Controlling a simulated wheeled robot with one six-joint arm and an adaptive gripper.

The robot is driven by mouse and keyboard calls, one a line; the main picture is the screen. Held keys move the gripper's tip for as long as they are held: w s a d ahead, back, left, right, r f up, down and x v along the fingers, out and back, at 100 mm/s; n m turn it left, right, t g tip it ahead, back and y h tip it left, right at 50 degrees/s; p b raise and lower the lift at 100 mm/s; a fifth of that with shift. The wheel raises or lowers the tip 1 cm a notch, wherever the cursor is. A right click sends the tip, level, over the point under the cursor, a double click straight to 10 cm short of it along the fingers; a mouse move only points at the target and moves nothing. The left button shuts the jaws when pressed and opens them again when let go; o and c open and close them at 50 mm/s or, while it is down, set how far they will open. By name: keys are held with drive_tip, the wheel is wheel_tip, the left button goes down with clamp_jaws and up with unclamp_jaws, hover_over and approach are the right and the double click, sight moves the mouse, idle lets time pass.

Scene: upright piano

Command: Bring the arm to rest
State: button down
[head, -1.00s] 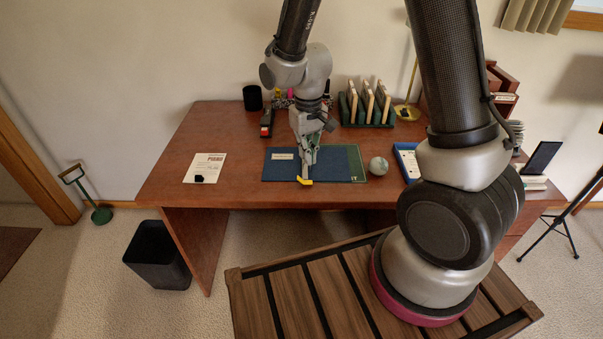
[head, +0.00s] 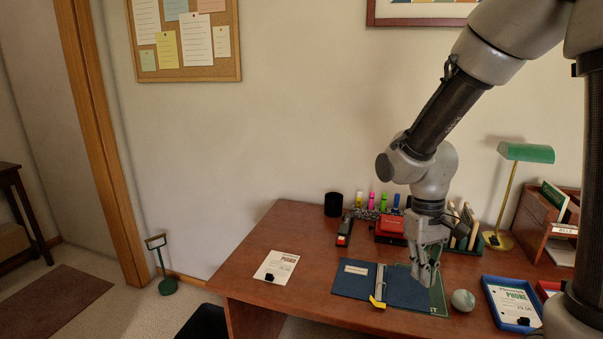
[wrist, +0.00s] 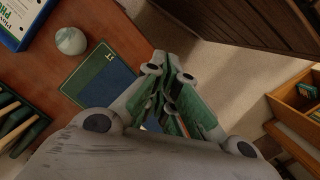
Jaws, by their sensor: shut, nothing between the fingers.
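My gripper (head: 426,275) is shut and empty. In the head view it hangs pointing down above the right part of the blue binder (head: 353,280) on the desk (head: 250,292). It hides part of the binder and of the green mat (head: 437,298) under it. In the wrist view my gripper (wrist: 172,62) shows with its fingers together, and the mat's corner (wrist: 103,58) is beside it. My arm is bent and reaches down from the upper right in the head view.
A round pale ball (head: 462,300) and a blue tray (head: 512,304) lie right of the mat. A red box (head: 391,229), a stapler (head: 345,230) and a black cup (head: 333,204) stand behind. A green lamp (head: 525,153) rises at the back right. The air left of my arm is clear.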

drive_tip(key=s+d+r+m+t, duration=0.1)
drive_tip(key=s+d+r+t, duration=0.1)
drive_tip(key=r, duration=0.3)
drive_tip(key=s+d+r+m+t, duration=0.1)
drive_tip(key=s+d+r+t, duration=0.1)
drive_tip(key=s+d+r, duration=0.2)
drive_tip(key=s+d+r+m+t, duration=0.1)
drive_tip(key=s+d+r, duration=0.3)
drive_tip(key=r, duration=0.4)
drive_tip(key=shift+s+r+t+y, duration=0.15)
drive_tip(key=shift+s+t+y, duration=0.2)
drive_tip(key=shift+t, duration=0.25)
